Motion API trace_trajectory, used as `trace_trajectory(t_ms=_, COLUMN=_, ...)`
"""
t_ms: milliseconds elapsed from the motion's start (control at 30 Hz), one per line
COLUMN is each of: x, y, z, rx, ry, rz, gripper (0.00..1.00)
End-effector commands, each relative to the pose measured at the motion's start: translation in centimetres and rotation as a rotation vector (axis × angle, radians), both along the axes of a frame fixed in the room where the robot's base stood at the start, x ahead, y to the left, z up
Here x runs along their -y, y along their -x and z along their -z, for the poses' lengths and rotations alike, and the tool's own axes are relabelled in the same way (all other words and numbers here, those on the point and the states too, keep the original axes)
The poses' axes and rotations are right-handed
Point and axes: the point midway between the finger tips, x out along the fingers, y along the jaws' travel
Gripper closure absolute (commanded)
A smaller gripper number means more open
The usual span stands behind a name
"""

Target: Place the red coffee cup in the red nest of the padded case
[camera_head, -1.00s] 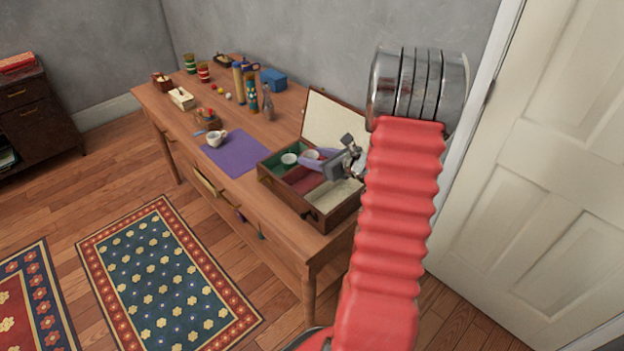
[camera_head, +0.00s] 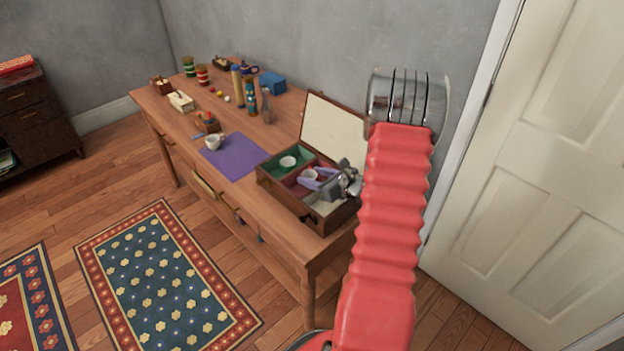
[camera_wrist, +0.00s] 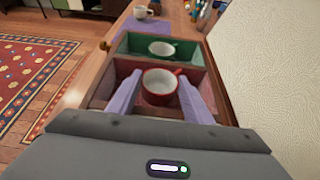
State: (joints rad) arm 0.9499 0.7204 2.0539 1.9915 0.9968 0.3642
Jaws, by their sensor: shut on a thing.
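My gripper (camera_wrist: 161,100) is shut on the red coffee cup (camera_wrist: 160,96), with one lavender finger at each side of it. The cup is upright, with a white inside, and sits within the outline of the red nest (camera_wrist: 125,70) of the padded case; I cannot tell if it touches the bottom. In the head view the cup (camera_head: 309,174) shows pale between the fingers, low in the middle compartment. The open wooden padded case (camera_head: 283,196) stands at the table's front right. Its green nest (camera_wrist: 130,45) holds another cup (camera_wrist: 162,48), white inside.
The raised case lid (camera_head: 332,128) stands behind my gripper. A purple mat (camera_head: 236,158) with a white cup (camera_head: 214,142) lies left of the case. Bottles (camera_head: 250,97), jars and small boxes stand farther back on the table. A white door (camera_head: 520,180) is at the right.

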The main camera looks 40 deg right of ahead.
Motion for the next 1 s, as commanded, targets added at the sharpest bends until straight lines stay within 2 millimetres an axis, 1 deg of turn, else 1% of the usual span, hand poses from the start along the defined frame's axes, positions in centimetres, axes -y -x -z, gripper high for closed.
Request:
trace_trajectory(t_ms=67, x=0.0, y=0.0, z=0.5, rx=0.0, ry=-0.001, rz=0.0, gripper=0.77)
trace_trajectory(t_ms=367, x=0.0, y=0.0, z=0.6, rx=0.001, ry=0.0, rz=0.001, gripper=0.77)
trace_trajectory(t_ms=1000, x=-0.1, y=0.3, z=2.3, rx=-0.01, ry=-0.003, rz=0.002, gripper=0.77)
